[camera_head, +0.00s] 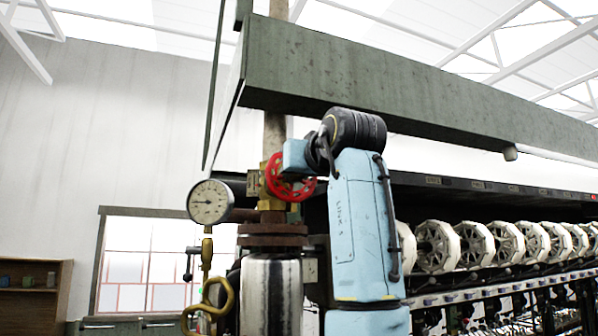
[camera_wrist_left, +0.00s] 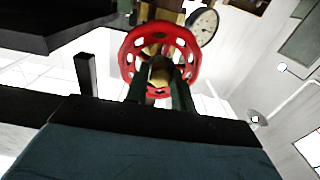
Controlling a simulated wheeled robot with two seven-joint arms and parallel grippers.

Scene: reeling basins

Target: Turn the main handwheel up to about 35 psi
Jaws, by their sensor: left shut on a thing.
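The red handwheel (camera_head: 272,180) sits on a brass valve on the vertical pipe, left of my arm in the head view. In the left wrist view the handwheel (camera_wrist_left: 191,58) faces me, with its brass centre showing. My left gripper (camera_wrist_left: 160,84) has its two dark fingers at the middle of the wheel and is shut on it. In the head view its fingertips are hidden behind the wheel and my light-blue arm. A round pressure gauge (camera_head: 209,201) is left of the wheel; its numbers are too small to read. The gauge (camera_wrist_left: 204,27) also shows in the left wrist view.
A green beam (camera_head: 400,105) crosses above the arm. A steel cylinder (camera_head: 270,295) stands below the valve, with a brass looped handle (camera_head: 224,295) at its left. Several pale reels (camera_head: 475,245) line the machine at right. A wooden shelf (camera_head: 35,295) stands far left.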

